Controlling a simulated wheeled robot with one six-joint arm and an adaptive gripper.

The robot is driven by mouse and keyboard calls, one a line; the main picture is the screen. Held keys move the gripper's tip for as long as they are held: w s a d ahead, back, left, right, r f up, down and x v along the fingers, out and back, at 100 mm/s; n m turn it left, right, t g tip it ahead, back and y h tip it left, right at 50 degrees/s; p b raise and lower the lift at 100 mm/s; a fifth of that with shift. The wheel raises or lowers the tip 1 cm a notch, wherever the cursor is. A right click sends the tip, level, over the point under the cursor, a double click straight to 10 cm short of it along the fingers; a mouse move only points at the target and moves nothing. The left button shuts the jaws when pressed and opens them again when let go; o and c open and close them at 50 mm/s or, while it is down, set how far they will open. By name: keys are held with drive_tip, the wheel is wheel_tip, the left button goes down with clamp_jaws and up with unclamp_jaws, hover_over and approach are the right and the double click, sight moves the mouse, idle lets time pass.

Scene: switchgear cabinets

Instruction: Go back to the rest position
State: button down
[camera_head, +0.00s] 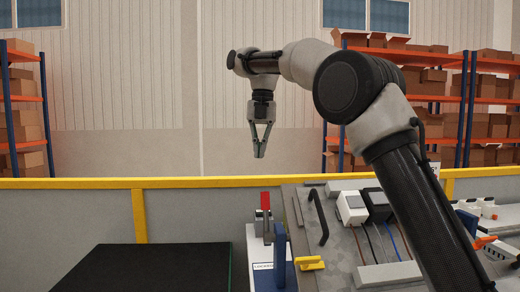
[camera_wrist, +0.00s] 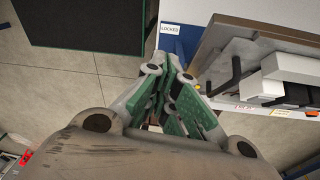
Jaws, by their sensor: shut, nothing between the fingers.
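My gripper (camera_head: 260,153) hangs from the raised arm in the head view, pointing down, with its fingertips together and nothing between them. It is in the air above the yellow-topped barrier and well clear of the equipment below. In the wrist view my gripper (camera_wrist: 178,68) shows its green-padded fingers closed at the tips.
Below stand a red-handled lever (camera_head: 265,203), a blue upright handle (camera_head: 279,255), a yellow handle (camera_head: 310,263) and a grey panel (camera_head: 345,240) with a black handle. A dark box (camera_head: 145,268) is at left. A "LOCKED" label (camera_wrist: 170,28) shows in the wrist view. Shelves (camera_head: 468,110) stand behind.

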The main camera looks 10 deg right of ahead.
drive_tip(key=shift+w+r, duration=0.2)
drive_tip(key=shift+w, duration=0.1)
drive_tip(key=shift+d, duration=0.15)
drive_tip(key=s+d+m+t, duration=0.3)
drive_tip(key=s+d+m, duration=1.1)
drive_tip(key=d+m, duration=0.35)
drive_tip(key=s+d+f+m+t, duration=0.1)
drive_tip(key=s+d+f+m, duration=0.4)
drive_tip(key=s+f+m, duration=0.3)
drive_tip(key=s+d+f+m+t, duration=0.1)
drive_tip(key=s+d+f+m, duration=0.5)
drive_tip(key=s, duration=0.6)
drive_tip(key=shift+f+m+h, duration=0.3)
drive_tip(key=shift+f+m, duration=0.55)
drive_tip(key=shift+m, duration=0.3)
